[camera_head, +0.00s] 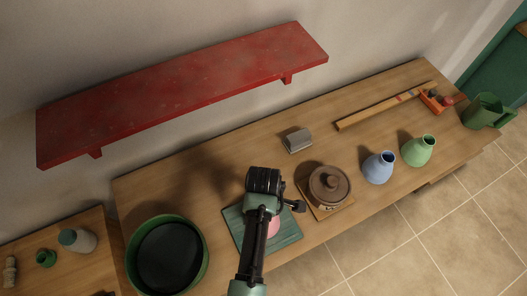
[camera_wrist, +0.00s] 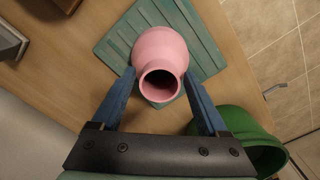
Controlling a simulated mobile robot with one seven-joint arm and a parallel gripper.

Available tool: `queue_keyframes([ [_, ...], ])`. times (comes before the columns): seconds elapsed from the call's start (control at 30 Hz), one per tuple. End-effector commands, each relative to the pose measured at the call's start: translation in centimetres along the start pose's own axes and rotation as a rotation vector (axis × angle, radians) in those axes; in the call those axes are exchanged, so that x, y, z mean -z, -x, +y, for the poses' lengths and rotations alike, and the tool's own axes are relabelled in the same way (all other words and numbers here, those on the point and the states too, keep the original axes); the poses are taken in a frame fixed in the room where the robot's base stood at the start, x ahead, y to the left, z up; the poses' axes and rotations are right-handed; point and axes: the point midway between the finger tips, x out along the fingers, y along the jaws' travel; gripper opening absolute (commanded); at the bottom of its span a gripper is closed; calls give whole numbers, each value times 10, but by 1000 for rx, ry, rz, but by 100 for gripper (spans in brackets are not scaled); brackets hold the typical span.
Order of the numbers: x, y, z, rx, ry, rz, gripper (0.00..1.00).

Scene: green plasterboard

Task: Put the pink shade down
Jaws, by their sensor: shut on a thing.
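The pink shade (camera_wrist: 160,48) is a vase-like form with an open round mouth facing the wrist camera. My gripper (camera_wrist: 159,76) has its two blue fingers on either side of the shade's neck, shut on it. The shade is over the ribbed green board (camera_wrist: 112,48) on the table; whether it touches the board I cannot tell. In the head view, my arm hides most of the shade (camera_head: 274,226), with only a pink patch showing over the green board (camera_head: 288,235).
A large green round bowl (camera_head: 203,262) stands left of the board. A lidded brown pot (camera_head: 329,186) on a small wooden board is close on the right, with a blue vase (camera_head: 378,167) and green vase (camera_head: 418,151) beyond. A red shelf (camera_head: 190,88) hangs above.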

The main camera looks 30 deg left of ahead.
Motion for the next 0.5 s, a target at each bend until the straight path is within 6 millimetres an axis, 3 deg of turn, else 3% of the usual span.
queue_keyframes([
  [0.03, 0, -1, 0, 0, 0, 0, 80],
  [0.13, 0, -1, 0, 0, 0, 0, 98],
  [0.17, 0, -1, 0, 0, 0, 0, 100],
  [0.5, 0, 6, 0, -1, 0, 0, 100],
])
